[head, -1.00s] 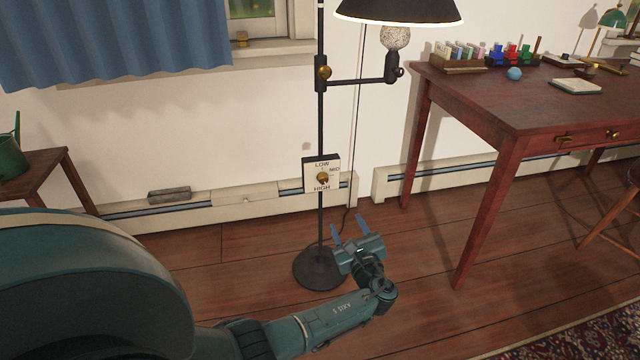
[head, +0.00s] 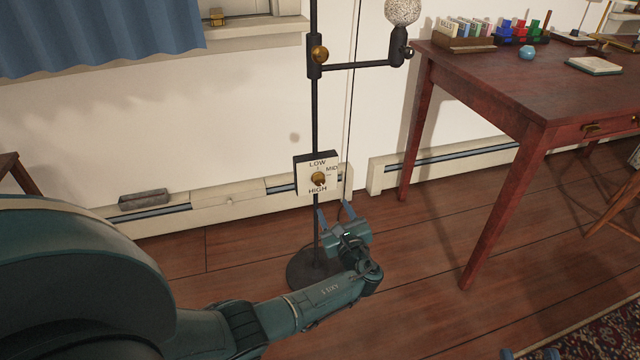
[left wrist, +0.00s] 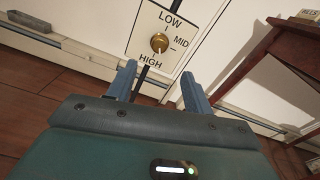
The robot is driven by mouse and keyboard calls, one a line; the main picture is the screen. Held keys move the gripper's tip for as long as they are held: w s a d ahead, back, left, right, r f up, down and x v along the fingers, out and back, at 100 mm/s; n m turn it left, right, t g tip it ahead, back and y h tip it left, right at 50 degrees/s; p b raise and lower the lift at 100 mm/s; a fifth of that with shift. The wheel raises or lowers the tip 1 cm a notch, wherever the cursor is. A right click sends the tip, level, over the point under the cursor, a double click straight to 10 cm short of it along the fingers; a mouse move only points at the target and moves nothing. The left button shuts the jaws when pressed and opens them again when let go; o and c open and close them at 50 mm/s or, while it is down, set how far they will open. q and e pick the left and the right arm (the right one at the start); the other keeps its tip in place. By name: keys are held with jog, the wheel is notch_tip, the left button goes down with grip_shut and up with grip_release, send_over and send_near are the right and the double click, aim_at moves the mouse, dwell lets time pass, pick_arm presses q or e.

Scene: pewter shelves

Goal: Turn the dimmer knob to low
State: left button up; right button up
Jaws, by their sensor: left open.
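The dimmer knob (head: 318,179) is a round brass knob on a white plate (head: 303,181) marked LOW, MID and HIGH, fixed to the black lamp pole. The knob also shows in the left wrist view (left wrist: 159,42). Its pointer seems to face HIGH, but it is too small to be sure. My left gripper (head: 334,210) is open and empty, below the plate and apart from the knob. In the left wrist view its fingers (left wrist: 158,80) point up toward the plate, with the knob beyond the gap. My right gripper (head: 530,354) barely shows at the bottom edge, mostly cut off.
The lamp pole (head: 315,115) stands on a round black base (head: 300,268); a cord hangs behind it. A reddish wooden desk (head: 500,85) stands at the right. A pale baseboard heater (head: 235,205) runs along the wall. The floor between lamp and desk is clear.

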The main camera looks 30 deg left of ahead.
aim_at(320, 182)
pick_arm(q)
jog(key=b+x, duration=0.4)
jog(key=x, duration=0.6)
jog(key=shift+w+a+f+b, duration=0.1)
jog(key=shift+w+a+b, duration=0.1)
jog(key=shift+a+b, duration=0.15)
jog(key=shift+w+a, duration=0.25)
jog(key=shift+a, duration=0.05)
jog(key=c, duration=1)
jog(key=shift+o, duration=0.2)
pick_arm(e)
jog(key=shift+w+a+r+t+y, duration=0.25)
jog(key=shift+a+t+y, duration=0.15)
jog(key=shift+y, duration=0.4)
